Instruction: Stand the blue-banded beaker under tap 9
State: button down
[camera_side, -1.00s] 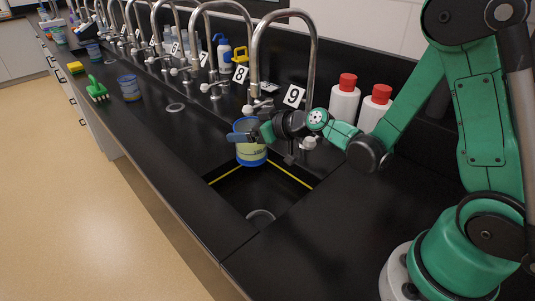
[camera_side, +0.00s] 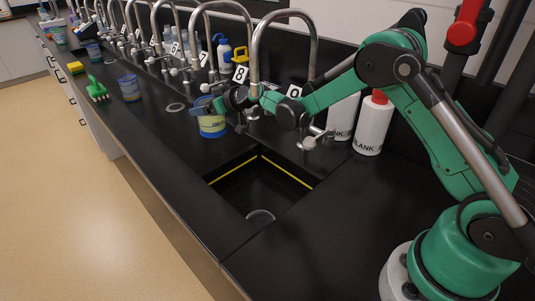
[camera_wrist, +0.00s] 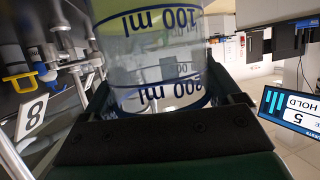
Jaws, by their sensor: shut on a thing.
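In the wrist view the beaker (camera_wrist: 160,48) fills the space between the jaws, with blue 100 ml and 200 ml marks. I cannot tell whether its base touches the counter. Tap 9 (camera_side: 284,14) arches to the right of the beaker. Its number card (camera_side: 294,91) is partly hidden by my arm.
The sink (camera_side: 262,186), yellow-edged at the back, lies open in front of tap 9. Tap 8's card (camera_side: 240,73) stands behind the beaker. White red-capped bottles (camera_side: 373,125) are at right. Another blue-banded beaker (camera_side: 129,89), a green brush (camera_side: 97,91) and a yellow sponge (camera_side: 75,68) are farther left.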

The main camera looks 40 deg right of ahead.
aim_at(204, 103)
jog(key=w, duration=0.3)
jog(key=shift+w+f, duration=0.1)
jog(key=shift+f, duration=3.2)
jog(key=shift+f, duration=0.1)
grip_release()
jog(key=shift+s+d, duration=0.15)
jog(key=shift+s, duration=0.2)
jog(key=shift+v, duration=1.15)
notch_tip(204, 103, up, 6)
jog(key=shift+f, duration=0.1)
jog(key=shift+r, duration=0.65)
